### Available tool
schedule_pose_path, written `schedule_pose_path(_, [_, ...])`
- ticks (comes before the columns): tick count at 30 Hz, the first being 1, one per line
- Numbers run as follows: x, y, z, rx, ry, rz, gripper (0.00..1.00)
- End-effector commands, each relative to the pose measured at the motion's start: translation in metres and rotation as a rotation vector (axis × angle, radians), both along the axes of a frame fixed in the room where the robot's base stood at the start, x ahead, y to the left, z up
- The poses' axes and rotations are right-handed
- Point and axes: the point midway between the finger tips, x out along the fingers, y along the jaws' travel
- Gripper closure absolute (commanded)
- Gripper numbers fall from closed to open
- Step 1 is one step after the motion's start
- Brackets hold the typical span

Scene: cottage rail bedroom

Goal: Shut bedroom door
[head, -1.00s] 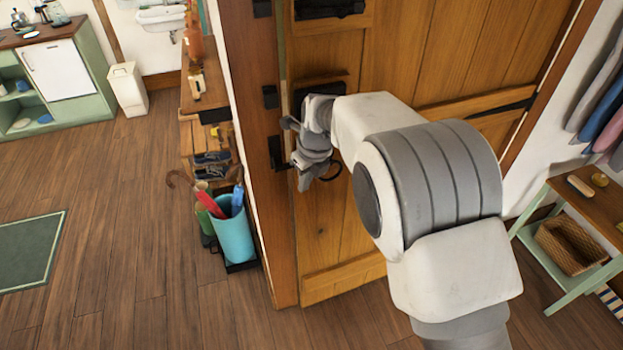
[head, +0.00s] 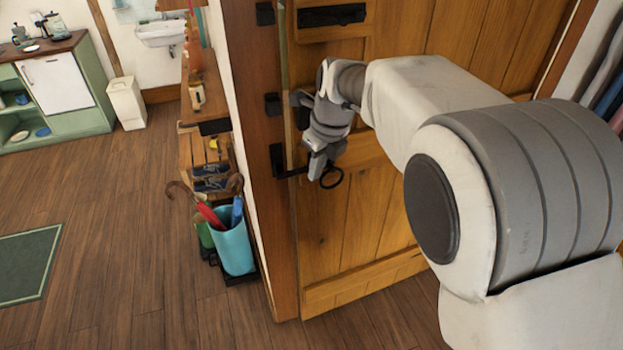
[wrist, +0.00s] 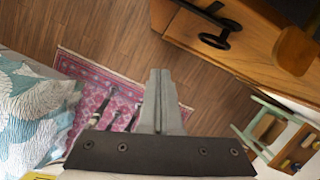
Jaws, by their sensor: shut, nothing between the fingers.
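The wooden plank door (head: 385,205) stands in its wooden frame in the head view. Its left edge is close to the door post (head: 262,190); I cannot tell whether it is flush. A black ring handle (head: 331,178) hangs near that edge, and it also shows at the top of the wrist view (wrist: 215,40). My gripper (head: 318,165) is in front of the door beside the ring handle. Its two fingers are together and empty in the wrist view (wrist: 158,75). Whether it touches the door is hidden.
Left of the post, a turquoise umbrella stand (head: 233,247) stands by a wooden shoe rack. A green cabinet (head: 60,90) is farther back. The wrist view shows a bed (wrist: 35,110), a pink rug (wrist: 85,75) and a green side table (wrist: 260,125). Floor before the door is bare.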

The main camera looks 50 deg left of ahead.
Motion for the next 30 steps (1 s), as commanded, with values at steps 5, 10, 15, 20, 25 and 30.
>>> schedule_pose_path(5, [0.031,-0.003,-0.056,0.095,-0.097,0.089,1.00])
schedule_pose_path(10, [0.058,-0.004,-0.105,0.230,-0.263,0.239,1.00])
schedule_pose_path(15, [0.071,-0.006,-0.137,0.365,-0.452,0.392,1.00])
schedule_pose_path(20, [0.069,-0.010,-0.151,0.495,-0.654,0.529,1.00])
schedule_pose_path(25, [0.055,-0.019,-0.152,0.636,-0.892,0.654,1.00])
schedule_pose_path(30, [0.033,-0.035,-0.138,0.763,-1.130,0.735,1.00])
